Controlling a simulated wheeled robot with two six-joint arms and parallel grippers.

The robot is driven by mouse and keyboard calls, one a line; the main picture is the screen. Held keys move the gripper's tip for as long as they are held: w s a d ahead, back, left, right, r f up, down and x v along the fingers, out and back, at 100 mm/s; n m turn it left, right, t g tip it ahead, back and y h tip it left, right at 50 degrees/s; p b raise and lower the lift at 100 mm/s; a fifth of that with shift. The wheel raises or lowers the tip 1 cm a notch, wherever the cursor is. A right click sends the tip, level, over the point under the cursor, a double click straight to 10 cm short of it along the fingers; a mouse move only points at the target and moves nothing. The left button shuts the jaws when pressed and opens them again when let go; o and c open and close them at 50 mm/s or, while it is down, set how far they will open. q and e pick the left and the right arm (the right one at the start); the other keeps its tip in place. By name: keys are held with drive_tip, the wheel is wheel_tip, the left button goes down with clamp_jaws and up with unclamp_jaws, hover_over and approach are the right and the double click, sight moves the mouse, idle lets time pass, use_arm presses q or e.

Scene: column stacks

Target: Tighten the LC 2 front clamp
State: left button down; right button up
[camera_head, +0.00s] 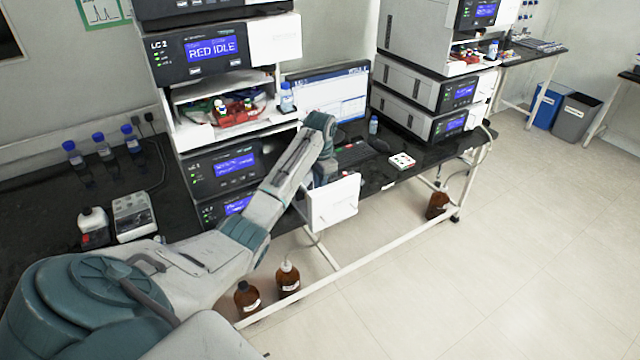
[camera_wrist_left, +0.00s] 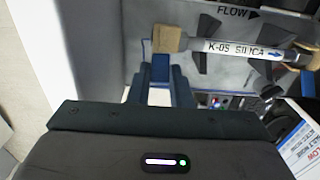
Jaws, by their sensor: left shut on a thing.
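The LC 2 stack (camera_head: 218,58) stands left of the monitor in the head view, its top display reading RED IDLE. My left arm reaches across its lower units, and its gripper is hidden there. In the left wrist view, my left gripper (camera_wrist_left: 160,76) is shut on a small blue piece (camera_wrist_left: 160,66), which appears to be the front clamp. Just beyond it is the tan end fitting (camera_wrist_left: 168,38) of a white column (camera_wrist_left: 240,49) labelled K-05 SILICA, with a blue arrow pointing right. Dark clips sit along the column. My right gripper is not in view.
A white open door panel (camera_head: 334,203) stands out beside my left wrist. A second stack (camera_head: 420,85) is at the right. Blue-capped bottles (camera_head: 103,146) stand on the left bench, brown bottles (camera_head: 288,276) under it.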

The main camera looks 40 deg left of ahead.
use_arm(q)
drive_tip(key=shift+w+d+f+g+y, duration=0.25)
drive_tip(key=shift+w+g+y, duration=0.1)
drive_tip(key=shift+g, duration=0.45)
drive_tip(key=shift+a, duration=0.1)
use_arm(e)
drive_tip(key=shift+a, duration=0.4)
use_arm(q)
drive_tip(key=c, duration=1.3)
unclamp_jaws()
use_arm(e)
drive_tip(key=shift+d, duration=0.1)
